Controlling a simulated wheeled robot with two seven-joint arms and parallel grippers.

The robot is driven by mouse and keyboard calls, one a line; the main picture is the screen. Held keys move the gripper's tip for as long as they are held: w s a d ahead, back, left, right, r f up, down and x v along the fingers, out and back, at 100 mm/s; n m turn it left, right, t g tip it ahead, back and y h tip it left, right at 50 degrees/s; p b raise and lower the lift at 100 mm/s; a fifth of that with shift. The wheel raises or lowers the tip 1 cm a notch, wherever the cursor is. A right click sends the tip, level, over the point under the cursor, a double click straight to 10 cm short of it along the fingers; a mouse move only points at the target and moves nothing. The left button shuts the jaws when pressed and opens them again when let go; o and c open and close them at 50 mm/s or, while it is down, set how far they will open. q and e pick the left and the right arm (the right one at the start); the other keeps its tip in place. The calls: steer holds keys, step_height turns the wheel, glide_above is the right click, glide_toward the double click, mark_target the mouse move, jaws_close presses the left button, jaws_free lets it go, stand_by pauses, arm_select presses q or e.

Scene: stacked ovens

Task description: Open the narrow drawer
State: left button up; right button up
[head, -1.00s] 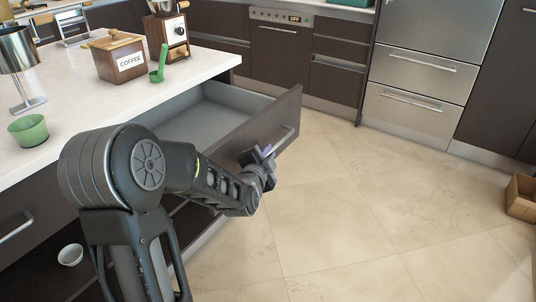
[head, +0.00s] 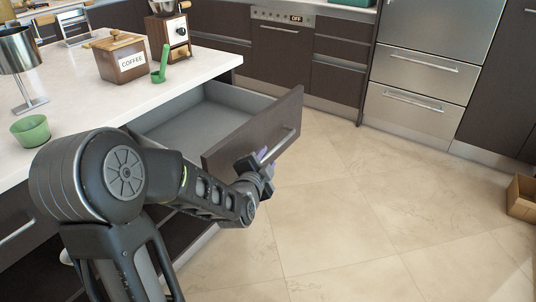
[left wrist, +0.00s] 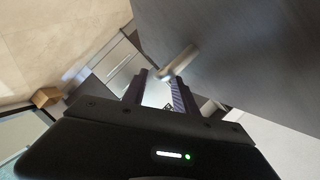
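The drawer (head: 240,140) under the white counter is pulled well out, its grey inside empty where it shows. Its dark front carries a metal bar handle (head: 283,146). My left gripper (head: 260,163) is just in front of the drawer front, near the handle's lower-left end. My right gripper is in neither view.
The counter (head: 75,95) holds a wooden coffee box (head: 120,60), a grinder (head: 170,30), a green scoop (head: 160,65), a green bowl (head: 30,130) and a metal goblet (head: 20,55). A cardboard box (head: 522,198) stands at right. The floor (head: 370,215) between is clear.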

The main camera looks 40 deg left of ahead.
arm_select(q)
steer(key=v, duration=0.4)
stand_by(0.5)
